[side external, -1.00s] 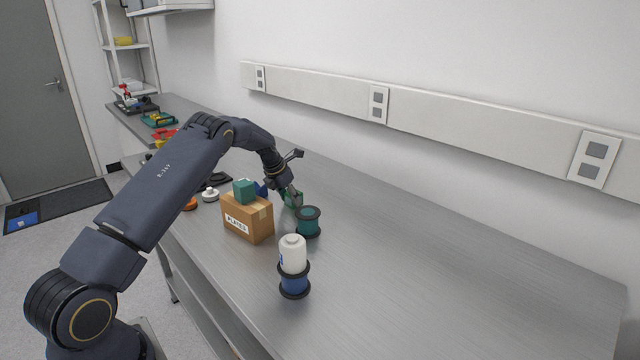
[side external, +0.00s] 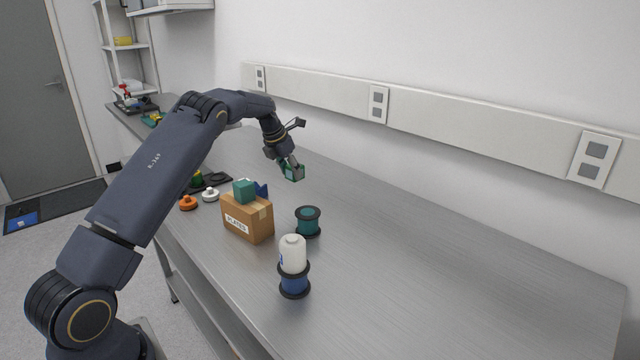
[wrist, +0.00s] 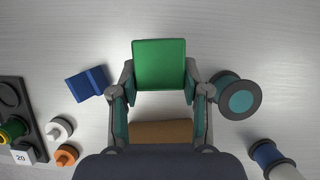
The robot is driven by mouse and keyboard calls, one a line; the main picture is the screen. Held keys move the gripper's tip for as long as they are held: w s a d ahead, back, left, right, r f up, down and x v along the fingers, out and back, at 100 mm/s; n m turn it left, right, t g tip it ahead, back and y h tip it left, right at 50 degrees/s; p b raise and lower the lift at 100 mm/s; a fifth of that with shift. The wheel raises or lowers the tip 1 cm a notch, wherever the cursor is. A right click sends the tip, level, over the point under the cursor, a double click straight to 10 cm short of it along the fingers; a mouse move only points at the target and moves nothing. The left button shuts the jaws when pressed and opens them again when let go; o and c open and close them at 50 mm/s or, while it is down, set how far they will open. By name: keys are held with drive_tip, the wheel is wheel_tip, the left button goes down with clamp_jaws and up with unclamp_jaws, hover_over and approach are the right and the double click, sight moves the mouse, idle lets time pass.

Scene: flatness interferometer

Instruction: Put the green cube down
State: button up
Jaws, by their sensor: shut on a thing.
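My gripper (side external: 291,171) is shut on the green cube (wrist: 159,65) and holds it above the bench, behind the cardboard box in the side view. In the wrist view the cube sits between the fingertips, its flat green top facing the camera. In the side view the held cube (side external: 294,173) is small and partly covered by the fingers. There is a visible gap between it and the bench top (side external: 420,265).
A cardboard box (side external: 247,220) carries a teal cube (side external: 244,191). A blue block (wrist: 88,84) lies near the box. A teal spool (side external: 308,221) stands to the right. A white bottle (side external: 293,255) tops a blue spool (side external: 294,282). The bench's right side is clear.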

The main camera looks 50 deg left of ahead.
drive_tip(key=s+d+r+m, duration=0.1)
drive_tip(key=d+r, duration=0.1)
drive_tip(key=d, duration=0.6)
drive_tip(key=d+r+m, duration=0.1)
drive_tip(key=d+r, duration=0.1)
drive_tip(key=d, duration=0.6)
drive_tip(key=s+d+m+h, duration=0.1)
drive_tip(key=s+d+m, duration=0.1)
drive_tip(key=s+d, duration=0.45)
drive_tip(key=s+d+m+h, duration=0.1)
drive_tip(key=s+d, duration=0.3)
drive_tip(key=d, duration=0.6)
hover_over(388, 257)
drive_tip(key=s, duration=0.2)
drive_tip(key=f, duration=0.9)
drive_tip(key=shift+w+a+f, duration=0.15)
drive_tip(key=shift+a+f, duration=0.2)
drive_tip(key=shift+f, duration=0.05)
drive_tip(key=shift+w+f, duration=0.2)
drive_tip(key=shift+f, duration=1.6)
drive_tip(key=shift+f, duration=0.15)
drive_tip(key=o, duration=1.3)
drive_tip(key=shift+c, duration=0.2)
